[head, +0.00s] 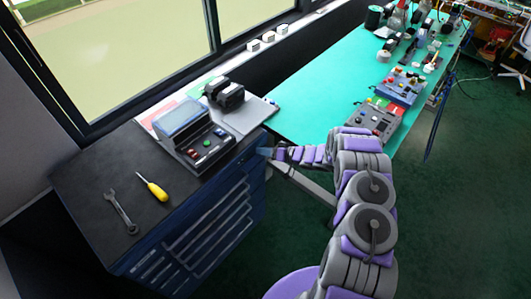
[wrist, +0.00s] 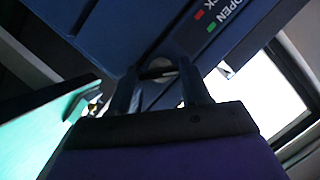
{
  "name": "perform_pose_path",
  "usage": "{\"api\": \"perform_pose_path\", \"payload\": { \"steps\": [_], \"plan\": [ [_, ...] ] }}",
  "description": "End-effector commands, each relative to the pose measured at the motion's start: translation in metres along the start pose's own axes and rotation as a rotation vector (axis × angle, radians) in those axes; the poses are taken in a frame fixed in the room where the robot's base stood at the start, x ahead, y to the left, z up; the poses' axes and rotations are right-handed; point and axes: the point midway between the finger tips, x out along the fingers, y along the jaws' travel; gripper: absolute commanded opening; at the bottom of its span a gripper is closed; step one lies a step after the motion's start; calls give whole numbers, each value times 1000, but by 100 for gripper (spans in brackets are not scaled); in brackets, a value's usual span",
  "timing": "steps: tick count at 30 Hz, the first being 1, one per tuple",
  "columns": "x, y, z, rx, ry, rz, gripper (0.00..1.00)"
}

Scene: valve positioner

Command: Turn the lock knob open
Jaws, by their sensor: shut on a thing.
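The lock knob (wrist: 157,68) is a grey round piece on the blue cabinet (head: 250,203), partly hidden between my fingers in the wrist view. My gripper (wrist: 158,76) is shut on the knob, one finger on each side of it. In the head view my gripper (head: 267,153) is at the cabinet's upper right corner, and the knob is hidden there. A label (wrist: 215,22) beside the knob shows OPEN with a green mark and a partly cut-off word with a red mark. I cannot tell which way the knob points.
On the cabinet's black top lie a wrench (head: 122,211) and a yellow screwdriver (head: 153,187), with a grey control box (head: 193,137) behind. A long green-topped bench (head: 318,97) with several devices runs away to the back. The green floor (head: 460,210) at right is clear.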

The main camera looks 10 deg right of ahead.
Motion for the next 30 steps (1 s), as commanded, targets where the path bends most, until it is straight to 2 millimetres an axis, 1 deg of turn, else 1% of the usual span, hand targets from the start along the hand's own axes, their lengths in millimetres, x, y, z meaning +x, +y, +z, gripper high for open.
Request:
{"api": "perform_pose_path", "payload": {
  "steps": [1,10,24,25,30],
  "plan": [
    [-1,4,0,20,3,-4,16],
    [-1,4,-1,102,4,-37,16],
    [-1,4,-2,113,6,-40,16],
    [-1,4,-2,113,6,-39,49],
    [-1,3,-2,111,4,-41,65]
  ]
}}
